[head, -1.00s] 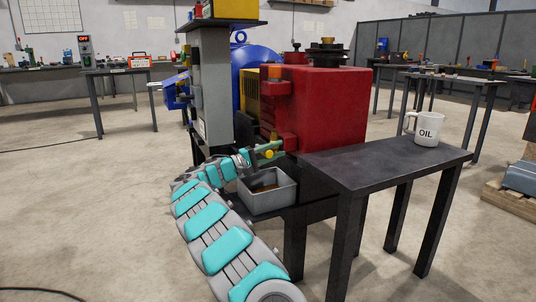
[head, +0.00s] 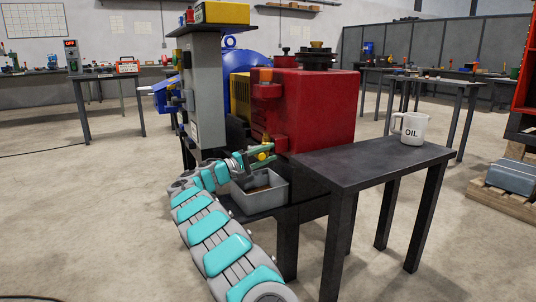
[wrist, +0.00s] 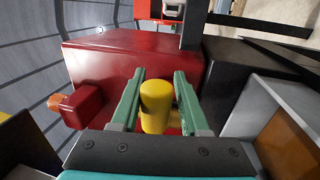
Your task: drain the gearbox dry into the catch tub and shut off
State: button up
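The red gearbox (head: 320,110) stands on a dark bench; its red housing also shows in the wrist view (wrist: 105,65). A yellow cylindrical tap handle (wrist: 156,103) sticks out low on it. My gripper (head: 262,152) is at this handle, its green fingers on both sides of it. In the wrist view my gripper (wrist: 160,82) looks open around the handle, with a narrow gap on the right; firm contact cannot be seen. The grey catch tub (head: 264,203) stands below the tap, with something brown inside. No falling stream is discernible.
A dark side table (head: 375,163) stands right of the gearbox, with a white OIL jug (head: 410,128) on it. A grey post (head: 207,95) stands close to the left. A switch box (head: 71,57) reading OFF is at the back left. The floor in front is open.

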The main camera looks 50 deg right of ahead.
aim_at(257, 157)
jog(key=o, duration=0.3)
jog(key=shift+r, duration=0.1)
jog(key=shift+p+v, duration=0.4)
jog(key=shift+v, duration=3.5)
